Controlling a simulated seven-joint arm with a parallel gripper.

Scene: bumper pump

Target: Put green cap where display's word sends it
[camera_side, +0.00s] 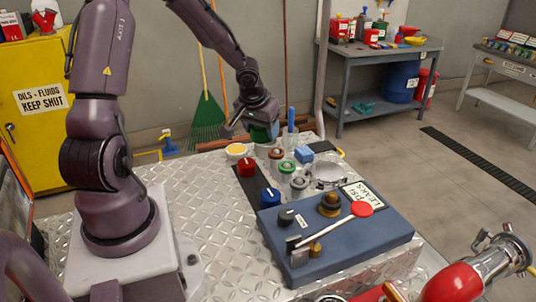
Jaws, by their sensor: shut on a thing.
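My gripper (258,121) is over the far edge of the metal-topped bench (190,240), shut on a dark green piece (262,133) that looks like the green cap. The fingers hide part of it. A row of small jars stands just in front: one brown-topped (277,152), one with a green top (287,167) and one grey-topped (299,183). A red knob-like cap (247,169) and a blue one (270,197) are on a dark strip. A white sign (362,195) seems to read "PSI LEAKS"; I cannot make out any other display word.
A blue block with a red-ended lever (335,240) fills the bench's right front. The left bench top is clear.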

